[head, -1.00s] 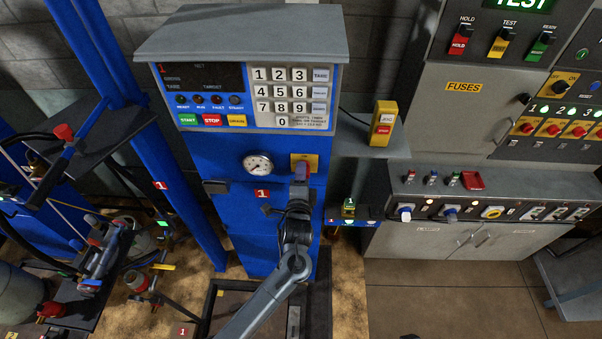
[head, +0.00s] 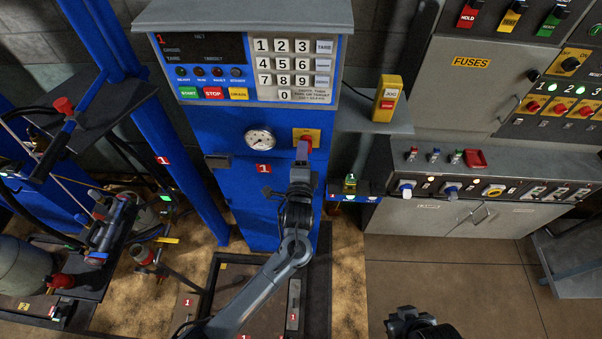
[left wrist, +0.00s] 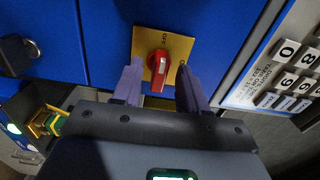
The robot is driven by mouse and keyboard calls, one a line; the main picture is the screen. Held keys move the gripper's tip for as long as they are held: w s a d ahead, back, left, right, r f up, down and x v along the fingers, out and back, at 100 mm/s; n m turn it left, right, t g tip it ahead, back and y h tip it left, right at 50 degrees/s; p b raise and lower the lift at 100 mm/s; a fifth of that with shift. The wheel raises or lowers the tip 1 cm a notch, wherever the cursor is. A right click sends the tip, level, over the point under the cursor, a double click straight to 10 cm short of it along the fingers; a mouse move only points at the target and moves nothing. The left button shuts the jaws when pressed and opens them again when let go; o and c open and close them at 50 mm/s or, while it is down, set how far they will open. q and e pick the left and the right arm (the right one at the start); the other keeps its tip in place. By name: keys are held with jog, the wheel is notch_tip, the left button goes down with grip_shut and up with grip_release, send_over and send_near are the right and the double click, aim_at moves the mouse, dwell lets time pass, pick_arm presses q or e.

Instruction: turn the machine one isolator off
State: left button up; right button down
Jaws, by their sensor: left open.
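The machine one isolator is a red rotary handle (left wrist: 158,72) on a yellow plate (left wrist: 179,47), on the front of the blue cabinet (head: 215,130) marked 1. The plate also shows in the head view (head: 314,133). My left gripper (left wrist: 160,66) is open, with one purple finger on each side of the handle; I cannot tell whether they touch it. The handle points roughly up and down in the left wrist view, where OFF is printed near the plate's top. In the head view my left gripper (head: 303,151) hides the handle. My right gripper (head: 412,322) is at the bottom edge, its jaws unclear.
A round gauge (head: 260,141) and a dark latch (head: 218,161) are left of the isolator. The keypad (head: 292,68) is above it. A yellow box (head: 388,97) stands on a shelf to the right. A grey switch bench (head: 440,175) is farther right.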

pick_arm(q)
jog(key=s, duration=0.8)
jog(key=shift+s+a, duration=0.15)
